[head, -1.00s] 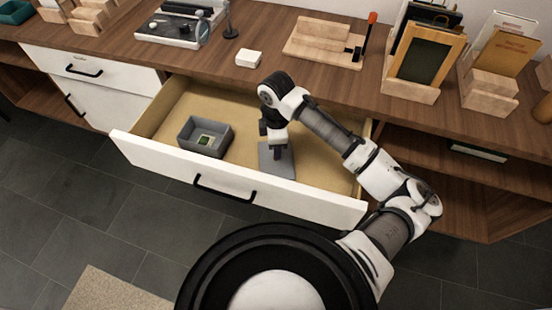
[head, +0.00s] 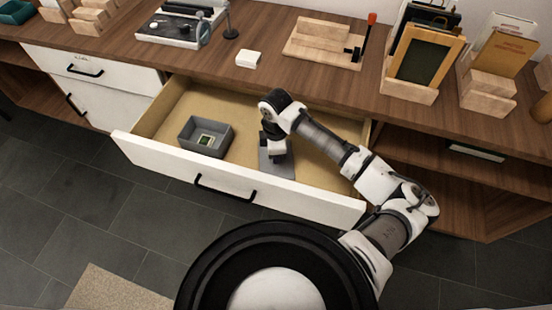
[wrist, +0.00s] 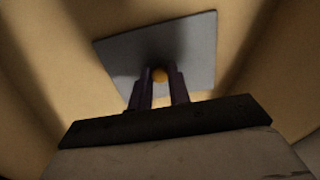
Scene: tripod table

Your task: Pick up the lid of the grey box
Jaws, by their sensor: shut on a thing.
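The grey box (head: 183,137) sits open in the left part of the pulled-out drawer, with a small green and white item inside it. The flat grey lid (head: 283,170) is to the right of the box, in or just above the drawer. My gripper (head: 275,157) is over the lid, pointing down. In the wrist view the lid (wrist: 192,43) lies beyond the fingers, and my gripper (wrist: 160,78) is shut on its small round orange-brown knob (wrist: 160,75). I cannot tell whether the lid touches the drawer floor.
The drawer (head: 235,183) has a white front with a black handle. The counter (head: 290,75) behind it holds a small white box (head: 249,59), a wooden block stand (head: 325,42) and frames in wooden holders (head: 425,65). Drawer floor is clear between box and lid.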

